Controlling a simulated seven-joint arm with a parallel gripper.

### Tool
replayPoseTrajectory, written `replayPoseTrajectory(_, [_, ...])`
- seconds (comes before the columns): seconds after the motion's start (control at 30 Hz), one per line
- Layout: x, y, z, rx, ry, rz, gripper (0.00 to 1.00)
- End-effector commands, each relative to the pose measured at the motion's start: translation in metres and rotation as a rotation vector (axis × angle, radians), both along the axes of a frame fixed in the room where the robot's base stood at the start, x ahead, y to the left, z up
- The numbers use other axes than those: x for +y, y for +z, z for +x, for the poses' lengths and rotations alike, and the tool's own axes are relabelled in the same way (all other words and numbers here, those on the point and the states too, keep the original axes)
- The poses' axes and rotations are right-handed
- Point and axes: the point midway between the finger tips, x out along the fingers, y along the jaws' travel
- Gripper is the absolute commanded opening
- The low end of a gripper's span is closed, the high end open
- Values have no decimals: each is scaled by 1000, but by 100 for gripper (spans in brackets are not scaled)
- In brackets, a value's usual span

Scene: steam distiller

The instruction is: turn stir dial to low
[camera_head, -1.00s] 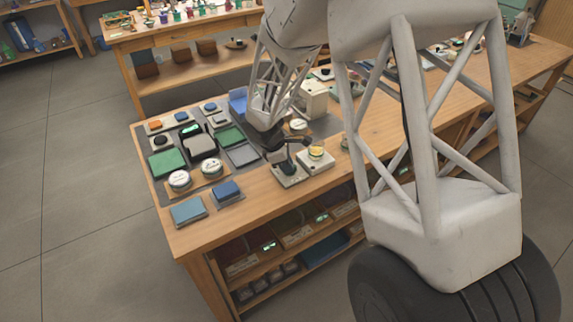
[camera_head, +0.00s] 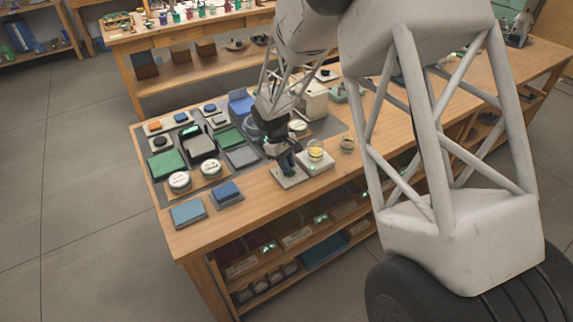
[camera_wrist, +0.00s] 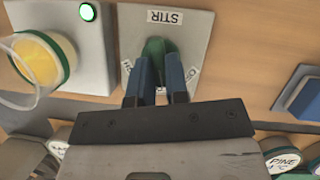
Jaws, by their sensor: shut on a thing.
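The stir dial is a dark green knob (camera_wrist: 157,47) on a pale plate (camera_wrist: 196,25) marked STIR. In the wrist view my gripper (camera_wrist: 157,62) has its two blue-grey fingers closed on either side of the knob. The fingers hide much of the knob and its pointer. Lettering beside the knob, left and right, is partly covered, so I cannot tell which setting it points to. In the head view my gripper (camera_head: 285,162) is down at the plate (camera_head: 288,181) near the table's front edge, and the knob is hidden there.
A glass beaker with yellow liquid (camera_wrist: 42,58) stands close to the left of the dial plate in the wrist view. A green light (camera_wrist: 87,12) glows near it. A blue block (camera_wrist: 301,100) lies to the right. White-topped jars (camera_head: 180,180) and coloured pads crowd the table's left part.

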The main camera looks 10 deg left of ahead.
Motion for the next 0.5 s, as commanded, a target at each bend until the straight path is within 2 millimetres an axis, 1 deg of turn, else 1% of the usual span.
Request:
replayPoseTrajectory(0.03, [-3, -3, -1, 6, -40, -4, 0])
replayPoseTrajectory(0.2, [-4, -4, 0, 6, -153, -4, 0])
replayPoseTrajectory(0.5, [-4, -5, 0, 8, -250, -6, 0])
